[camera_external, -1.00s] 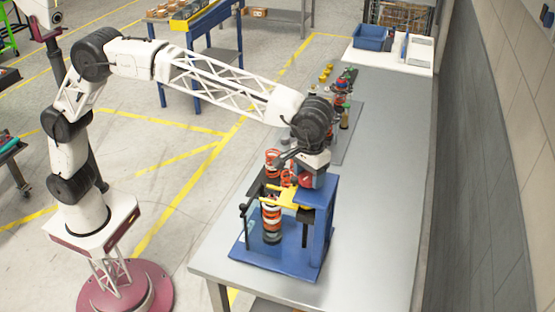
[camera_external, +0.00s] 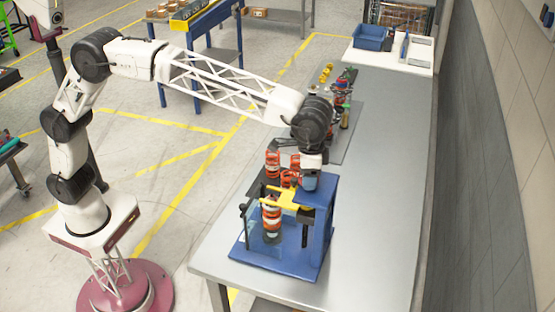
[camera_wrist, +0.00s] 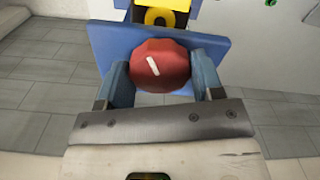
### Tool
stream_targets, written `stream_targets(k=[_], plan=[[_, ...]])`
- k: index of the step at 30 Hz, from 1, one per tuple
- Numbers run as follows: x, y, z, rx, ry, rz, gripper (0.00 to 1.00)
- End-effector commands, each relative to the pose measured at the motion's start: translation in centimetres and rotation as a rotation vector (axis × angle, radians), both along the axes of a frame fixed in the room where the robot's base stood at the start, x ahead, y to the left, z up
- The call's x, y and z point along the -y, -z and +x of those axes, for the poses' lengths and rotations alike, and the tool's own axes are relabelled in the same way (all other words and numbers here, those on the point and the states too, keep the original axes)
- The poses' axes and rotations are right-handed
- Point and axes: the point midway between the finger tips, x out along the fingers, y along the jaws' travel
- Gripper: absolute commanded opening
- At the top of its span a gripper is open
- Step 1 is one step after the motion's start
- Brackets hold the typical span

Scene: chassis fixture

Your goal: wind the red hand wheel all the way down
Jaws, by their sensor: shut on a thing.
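The red hand wheel (camera_wrist: 158,65) is a round, scalloped knob with a white mark on its face. In the wrist view it sits between the two blue fingers of my gripper (camera_wrist: 160,80), which is shut on it from both sides. In the external view my gripper (camera_external: 310,182) is over the top of the blue fixture (camera_external: 319,238) and hides the wheel. A yellow arm (camera_external: 281,196) sticks out to the left from the fixture, over an orange and white coil stack (camera_external: 271,218).
More orange coils (camera_external: 272,163) stand just behind the fixture. Several bottles and coloured parts stand farther back on a dark mat. The grey table (camera_external: 385,165) is clear to the right. A blue bin (camera_external: 371,37) stands at the far end.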

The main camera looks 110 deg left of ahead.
Motion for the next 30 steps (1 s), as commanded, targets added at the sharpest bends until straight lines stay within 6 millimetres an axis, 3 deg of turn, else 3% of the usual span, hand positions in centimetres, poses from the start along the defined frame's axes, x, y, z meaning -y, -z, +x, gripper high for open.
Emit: stream_targets(k=[16, 30], plan=[[-0.15, 0.03, -0.04, -0.001, 0.404, 0.001, 0.35], [-0.17, 0.04, -0.05, -0.002, 0.453, 0.0, 0.34]])
